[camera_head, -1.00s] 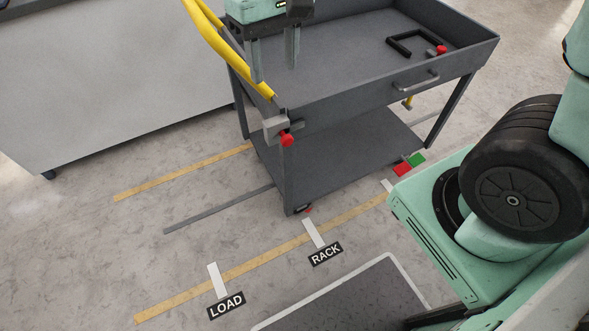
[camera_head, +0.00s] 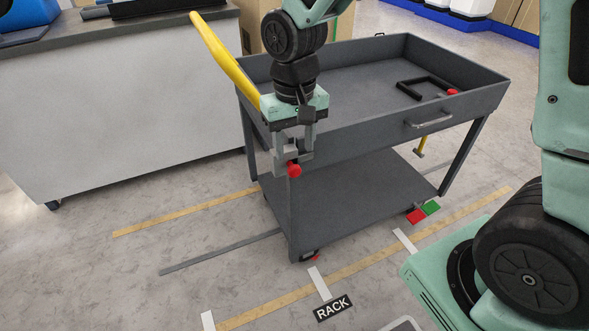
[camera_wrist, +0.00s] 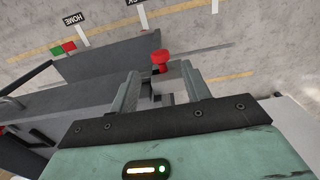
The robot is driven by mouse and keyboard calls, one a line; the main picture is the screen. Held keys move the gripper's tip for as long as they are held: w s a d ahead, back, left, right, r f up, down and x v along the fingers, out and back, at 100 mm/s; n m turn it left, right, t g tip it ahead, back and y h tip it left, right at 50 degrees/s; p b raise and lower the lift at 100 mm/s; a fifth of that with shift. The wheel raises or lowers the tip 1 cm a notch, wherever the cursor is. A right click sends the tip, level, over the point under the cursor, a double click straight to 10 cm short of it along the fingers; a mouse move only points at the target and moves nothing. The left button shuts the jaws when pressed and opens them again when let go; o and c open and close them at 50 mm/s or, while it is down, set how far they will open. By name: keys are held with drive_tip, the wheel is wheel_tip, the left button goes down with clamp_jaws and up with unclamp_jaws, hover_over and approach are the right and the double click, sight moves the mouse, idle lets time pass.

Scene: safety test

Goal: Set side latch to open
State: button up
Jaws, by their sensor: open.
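The side latch, a grey bracket (camera_head: 279,161) with a red knob (camera_head: 294,170), sits at the near left corner of the grey cart (camera_head: 345,192), below the upper tray. My gripper (camera_head: 294,148) points down over that corner, its open fingers just above and around the latch. In the wrist view, the red knob (camera_wrist: 160,59) shows between and slightly beyond the two open fingers of my gripper (camera_wrist: 160,76). Whether a finger touches the latch cannot be told. The fingers partly hide the bracket.
A yellow handle (camera_head: 220,52) rises along the cart's left end, close to my gripper. A black frame (camera_head: 425,86) and another red knob (camera_head: 453,92) are in the tray. A grey counter (camera_head: 120,110) stands left.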

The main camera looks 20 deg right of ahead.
sight(294, 166)
wheel_tip(294, 166, down, 6)
drive_tip(key=shift+r+b, duration=0.1)
drive_tip(key=shift+b, duration=0.55)
